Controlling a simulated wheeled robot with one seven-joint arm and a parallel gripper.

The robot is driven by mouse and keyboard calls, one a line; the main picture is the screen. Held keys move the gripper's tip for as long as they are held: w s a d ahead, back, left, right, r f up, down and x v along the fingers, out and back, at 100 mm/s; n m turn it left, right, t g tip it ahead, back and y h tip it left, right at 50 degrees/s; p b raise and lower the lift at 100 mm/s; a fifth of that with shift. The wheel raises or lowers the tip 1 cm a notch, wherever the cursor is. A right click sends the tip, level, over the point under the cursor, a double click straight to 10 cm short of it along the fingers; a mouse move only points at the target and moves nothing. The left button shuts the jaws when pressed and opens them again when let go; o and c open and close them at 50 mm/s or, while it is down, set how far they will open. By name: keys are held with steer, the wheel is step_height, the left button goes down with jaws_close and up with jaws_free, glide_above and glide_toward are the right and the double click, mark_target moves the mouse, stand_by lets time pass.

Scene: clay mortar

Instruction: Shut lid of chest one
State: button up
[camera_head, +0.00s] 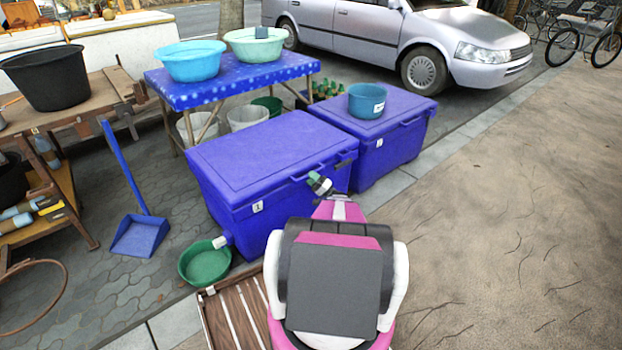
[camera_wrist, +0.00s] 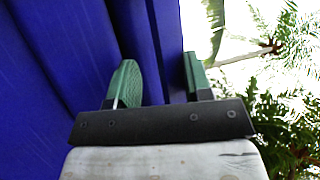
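Chest one (camera_head: 238,205) is a blue cooler-like box with a small label marked 1 on its front. Its lid (camera_head: 265,150) lies flat over the body and looks down, with no clear gap visible. My gripper (camera_head: 320,184) is at the front edge of the lid, toward its right part. In the wrist view my gripper (camera_wrist: 162,82) has its two green fingers apart, with blue chest surface and an edge close behind and between them. I cannot tell whether the fingers touch it. My arm hides part of the chest's front.
A second blue chest (camera_head: 402,140) stands just behind right, with a blue basin (camera_head: 366,100) on its lid. A green bowl (camera_head: 205,263) and a blue dustpan (camera_head: 140,235) lie at left. A blue table (camera_head: 235,82) stands behind. Pavement at right is clear.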

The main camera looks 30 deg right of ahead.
steer(key=shift+s, duration=0.1)
steer(key=v, duration=1)
steer(key=shift+d+f, duration=0.15)
steer(key=shift+f, duration=0.05)
steer(key=shift+s, duration=0.2)
